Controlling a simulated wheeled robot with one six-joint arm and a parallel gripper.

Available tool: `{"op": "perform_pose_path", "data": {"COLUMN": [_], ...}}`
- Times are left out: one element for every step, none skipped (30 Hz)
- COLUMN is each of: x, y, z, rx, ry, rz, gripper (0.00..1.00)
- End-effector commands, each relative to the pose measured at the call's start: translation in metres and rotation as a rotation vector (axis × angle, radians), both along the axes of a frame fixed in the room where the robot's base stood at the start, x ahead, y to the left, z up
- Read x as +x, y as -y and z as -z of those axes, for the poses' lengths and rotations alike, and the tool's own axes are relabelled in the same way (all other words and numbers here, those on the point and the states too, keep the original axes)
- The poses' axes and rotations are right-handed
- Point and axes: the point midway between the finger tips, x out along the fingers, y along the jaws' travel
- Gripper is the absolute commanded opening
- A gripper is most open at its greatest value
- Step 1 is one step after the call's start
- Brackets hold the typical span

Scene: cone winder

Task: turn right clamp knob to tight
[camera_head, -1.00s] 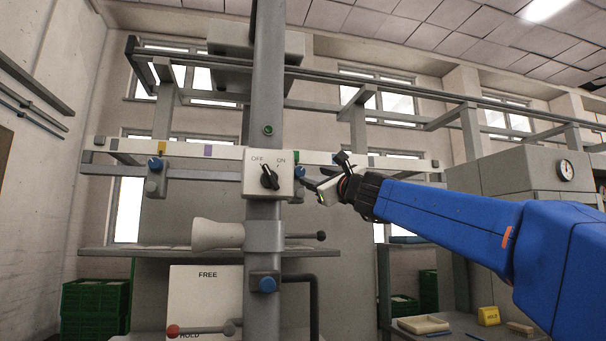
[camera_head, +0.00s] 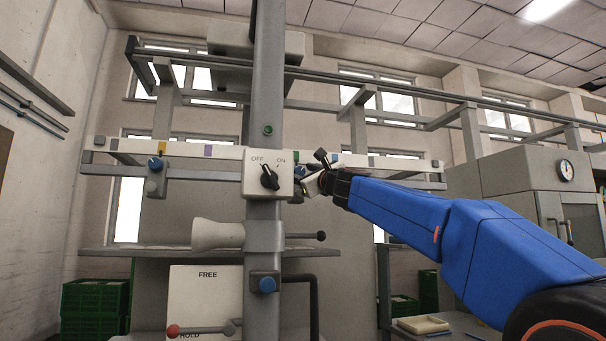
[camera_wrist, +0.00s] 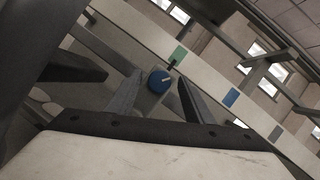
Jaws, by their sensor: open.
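The right clamp knob is a small blue round knob with a pale mark on its face. In the wrist view the knob (camera_wrist: 159,81) sits ahead of and between the two finger tips of my gripper (camera_wrist: 158,92), which are apart and empty. In the head view the blue knob (camera_head: 300,170) shows only in part, just right of the switch box, with my gripper (camera_head: 304,184) close in front and partly hiding it. I cannot tell whether a finger touches it.
The switch box (camera_head: 268,174) marked OFF and ON stands on the grey post (camera_head: 266,100) just left of my gripper. A left blue knob (camera_head: 155,163) is on the same white rail (camera_head: 225,152).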

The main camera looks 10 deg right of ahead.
Motion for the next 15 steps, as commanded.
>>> {"op": "perform_pose_path", "data": {"x": [-0.0001,-0.0001,-0.0001,-0.0001,0.0000,-0.0002,-0.0002,-0.0002,-0.0002,-0.0001,-0.0001,-0.0001,-0.0001,-0.0001,-0.0001], "y": [0.0000,0.0000,0.0001,0.0000,0.0002,0.0001,0.0001,0.0000,0.0001,0.0001,0.0002,0.0002,0.0003,0.0003,0.0004], "z": [0.0000,0.0000,0.0000,0.0000,0.0001,0.0000,0.0000,0.0001,0.0000,0.0001,0.0001,0.0001,0.0001,0.0001,0.0000], "rx": [0.000,0.000,0.000,0.000,0.000,0.000,0.000,0.000,0.000,-0.001,-0.002,-0.004,-0.007,-0.010,-0.017], "ry": [0.000,0.000,0.000,0.000,0.000,0.000,0.000,0.000,0.000,0.000,0.000,0.000,0.000,0.000,0.000], "rz": [0.000,0.000,0.000,0.000,0.000,0.000,0.000,0.000,0.000,0.000,0.000,0.000,0.000,0.000,0.000], "gripper": [0.47,0.40,0.30,0.23,0.16,0.07,0.06,0.06,0.06,0.06,0.06,0.06,0.06,0.06,0.06]}}
